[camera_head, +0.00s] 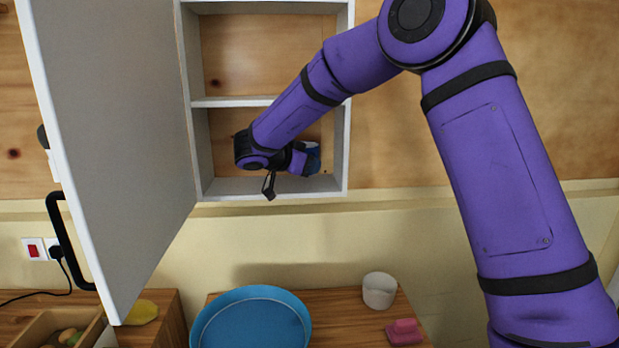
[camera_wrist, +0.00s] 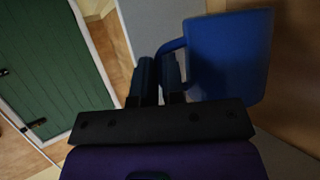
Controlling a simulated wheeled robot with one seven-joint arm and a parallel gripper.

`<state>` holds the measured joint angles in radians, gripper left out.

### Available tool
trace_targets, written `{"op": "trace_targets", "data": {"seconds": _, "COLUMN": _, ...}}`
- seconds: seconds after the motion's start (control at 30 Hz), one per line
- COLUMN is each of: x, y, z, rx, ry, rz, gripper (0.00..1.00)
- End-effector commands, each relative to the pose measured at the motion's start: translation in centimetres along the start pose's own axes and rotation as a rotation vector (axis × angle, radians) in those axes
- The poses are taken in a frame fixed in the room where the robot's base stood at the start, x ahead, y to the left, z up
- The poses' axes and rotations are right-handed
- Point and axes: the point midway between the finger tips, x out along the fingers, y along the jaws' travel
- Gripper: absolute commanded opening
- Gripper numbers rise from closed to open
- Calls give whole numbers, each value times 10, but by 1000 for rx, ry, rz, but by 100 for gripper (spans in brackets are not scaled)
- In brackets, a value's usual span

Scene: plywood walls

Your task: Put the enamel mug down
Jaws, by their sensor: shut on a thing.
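The enamel mug (camera_wrist: 232,55) is dark blue and fills the upper right of the wrist view. My gripper (camera_wrist: 158,70) is shut on the mug's handle, which passes between the two dark fingers. In the head view the mug (camera_head: 313,158) shows in part, blue with a pale patch, at the right of the lower compartment of the open wall cabinet (camera_head: 198,150). My gripper (camera_head: 298,160) reaches in from the left of it, close above the cabinet floor. I cannot tell whether the mug touches the floor.
The open cabinet door (camera_head: 110,130) stands at left. A middle shelf (camera_head: 225,102) lies above my wrist. Below are a blue round tray (camera_head: 250,325), a white cup (camera_head: 379,290), a pink block (camera_head: 404,332) and a wooden box (camera_head: 45,325). The cabinet floor shows bare patches.

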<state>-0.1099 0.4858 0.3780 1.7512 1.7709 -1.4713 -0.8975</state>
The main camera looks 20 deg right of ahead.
Motion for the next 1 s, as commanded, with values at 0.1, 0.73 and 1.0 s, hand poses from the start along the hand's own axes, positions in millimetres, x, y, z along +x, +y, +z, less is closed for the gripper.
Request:
{"op": "trace_targets", "data": {"seconds": 0.1, "x": 3, "y": -5, "z": 0, "rx": 1, "ry": 0, "rz": 0, "gripper": 0}}
{"op": "trace_targets", "data": {"seconds": 0.73, "x": 19, "y": -8, "z": 32, "rx": 1, "ry": 1, "rz": 0, "gripper": 0}}
{"op": "trace_targets", "data": {"seconds": 1.0, "x": 20, "y": -8, "z": 34, "rx": 1, "ry": 0, "rz": 0, "gripper": 35}}
